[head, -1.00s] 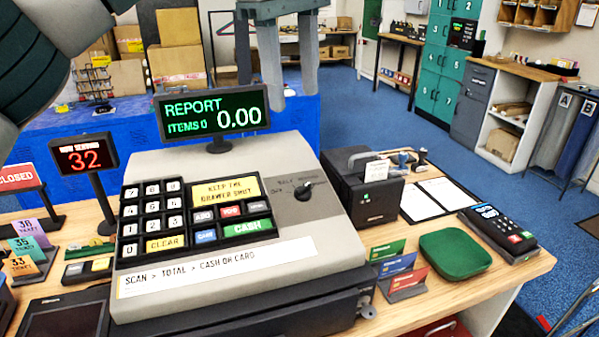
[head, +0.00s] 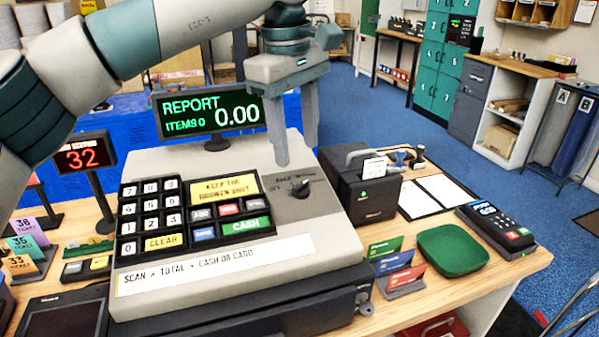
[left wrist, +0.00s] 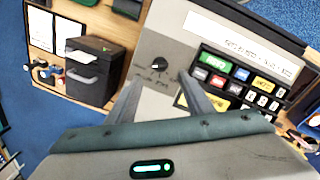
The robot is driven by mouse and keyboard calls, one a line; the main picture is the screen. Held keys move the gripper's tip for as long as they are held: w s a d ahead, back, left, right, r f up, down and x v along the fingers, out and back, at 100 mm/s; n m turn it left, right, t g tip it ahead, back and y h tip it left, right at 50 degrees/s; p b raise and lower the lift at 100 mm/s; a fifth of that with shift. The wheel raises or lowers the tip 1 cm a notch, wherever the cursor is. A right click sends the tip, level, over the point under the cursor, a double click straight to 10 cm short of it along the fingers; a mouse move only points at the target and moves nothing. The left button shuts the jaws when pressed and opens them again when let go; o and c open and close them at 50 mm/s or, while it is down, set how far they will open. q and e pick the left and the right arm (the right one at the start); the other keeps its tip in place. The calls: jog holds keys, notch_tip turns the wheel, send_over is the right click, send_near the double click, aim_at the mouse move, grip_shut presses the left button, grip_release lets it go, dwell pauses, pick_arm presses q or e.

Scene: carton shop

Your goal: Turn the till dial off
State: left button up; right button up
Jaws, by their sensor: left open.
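The till (head: 330,222) stands on the wooden counter with a keypad and a sloped grey top. Its black dial (head: 300,188) sits at the upper right of that top, with small printed labels around it, one reading OFF at the left. The till display (head: 212,112) reads REPORT, ITEMS 0, 0.00. My left gripper (head: 297,155) is open and empty, fingers pointing down, just above and behind the dial. In the left wrist view the dial (left wrist: 158,66) shows beyond and between the two fingertips (left wrist: 160,88), apart from them. My right gripper is not in view.
A black printer (head: 362,190) stands close to the till's right side. A green pad (head: 453,250), card holder (head: 400,270) and card terminal (head: 497,230) lie farther right on the counter. A number display (head: 84,156) reading 32 stands at the left.

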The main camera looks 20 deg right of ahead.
aim_at(300, 184)
pick_arm(q)
jog(key=f, duration=0.7)
jog(key=shift+w+d+f+p, duration=0.15)
jog(key=shift+w+d+p, duration=0.05)
jog(key=shift+d+p, duration=0.2)
jog(key=shift+c, duration=0.6)
jog(key=c, duration=0.9)
